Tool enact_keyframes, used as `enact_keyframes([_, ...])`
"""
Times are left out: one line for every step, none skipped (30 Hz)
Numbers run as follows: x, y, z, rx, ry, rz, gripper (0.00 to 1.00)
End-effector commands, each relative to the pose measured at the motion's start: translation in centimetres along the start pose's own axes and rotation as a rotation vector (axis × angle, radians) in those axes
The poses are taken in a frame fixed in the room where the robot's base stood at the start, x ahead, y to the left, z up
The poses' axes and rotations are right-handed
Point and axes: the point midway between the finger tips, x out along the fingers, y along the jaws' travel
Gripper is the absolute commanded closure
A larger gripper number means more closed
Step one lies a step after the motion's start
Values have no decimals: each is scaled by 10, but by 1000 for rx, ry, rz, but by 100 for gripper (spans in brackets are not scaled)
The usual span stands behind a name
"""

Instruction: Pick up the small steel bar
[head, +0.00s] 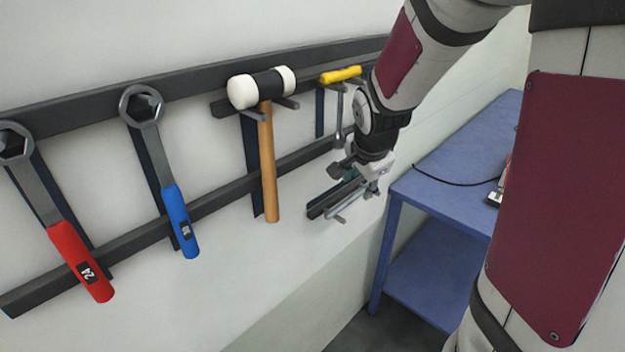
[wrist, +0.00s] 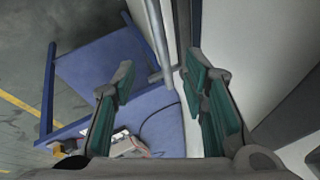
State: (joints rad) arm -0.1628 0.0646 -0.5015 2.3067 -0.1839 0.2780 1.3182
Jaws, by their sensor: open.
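The small steel bar, a thin grey rod (wrist: 157,40), runs from the top edge of the wrist view down to the gap between my fingers. In the head view a thin light-grey bar (head: 343,209) shows beside a dark holder (head: 325,202) on the wall, just below my gripper (head: 357,183). My gripper is open. Its green-padded fingers show in the wrist view (wrist: 160,82), one on each side of the bar's near end, with no clear contact. My gripper hides part of the holder in the head view.
The wall rack holds a red-handled wrench (head: 80,262), a blue-handled wrench (head: 178,220), a mallet (head: 268,165) and a yellow-handled tool (head: 340,75). A blue table (head: 460,160) with a lower shelf stands at the right; a cable and a device lie on it.

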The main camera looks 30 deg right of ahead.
Motion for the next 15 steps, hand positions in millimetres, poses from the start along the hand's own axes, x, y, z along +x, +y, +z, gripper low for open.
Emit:
enact_keyframes([6, 0, 0, 1, 0, 1, 60])
enact_keyframes([7, 0, 0, 1, 0, 1, 60])
enact_keyframes([8, 0, 0, 2, 0, 1, 60])
enact_keyframes([9, 0, 0, 1, 0, 1, 60])
enact_keyframes([11, 0, 0, 1, 0, 1, 60])
enact_keyframes([14, 0, 1, 1, 0, 2, 60])
enact_keyframes([18, 0, 2, 0, 0, 2, 60])
enact_keyframes([22, 0, 3, 0, 0, 3, 60])
enact_keyframes([28, 0, 5, 0, 0, 4, 60])
enact_keyframes([33, 0, 6, 0, 0, 4, 60])
enact_keyframes([38, 0, 7, 1, 0, 4, 60])
enact_keyframes([44, 0, 8, 2, 0, 4, 60])
enact_keyframes([47, 0, 7, 2, 1, 2, 60])
enact_keyframes([51, 0, 7, 2, 1, 2, 60])
enact_keyframes([54, 0, 7, 3, 1, 2, 60])
